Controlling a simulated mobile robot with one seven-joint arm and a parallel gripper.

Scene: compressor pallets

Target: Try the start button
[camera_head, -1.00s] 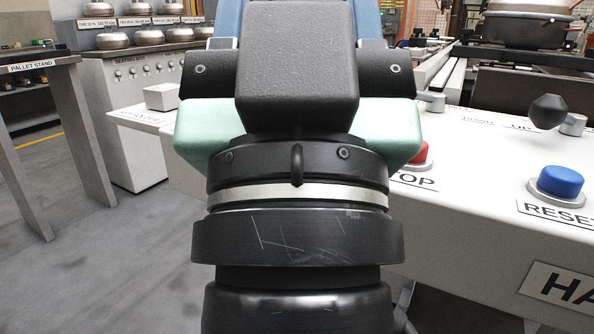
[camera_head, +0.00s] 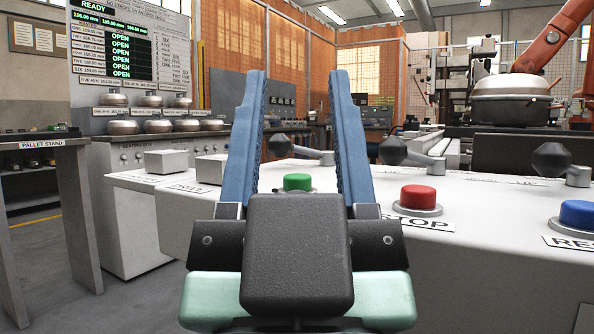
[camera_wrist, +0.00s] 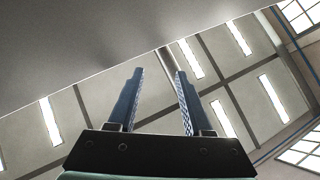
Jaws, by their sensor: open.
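The green button (camera_head: 297,182) sits on the white console (camera_head: 470,215) and shows between the fingers of my gripper (camera_head: 300,85) in the head view. Its label is hidden behind my gripper; the red button (camera_head: 418,197) to its right has a label partly reading STOP. My gripper is open and empty, with its blue fingers pointing up, nearer the camera than the green button. In the wrist view, my gripper (camera_wrist: 157,75) shows its two fingers apart against the ceiling, with nothing between them.
A blue button (camera_head: 577,214) is at the right of the console. Black-knobbed levers (camera_head: 393,151) stand behind the buttons. A pallet stand (camera_head: 50,145) is at the left. A grey cabinet with several metal domes (camera_head: 157,126) stands behind it.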

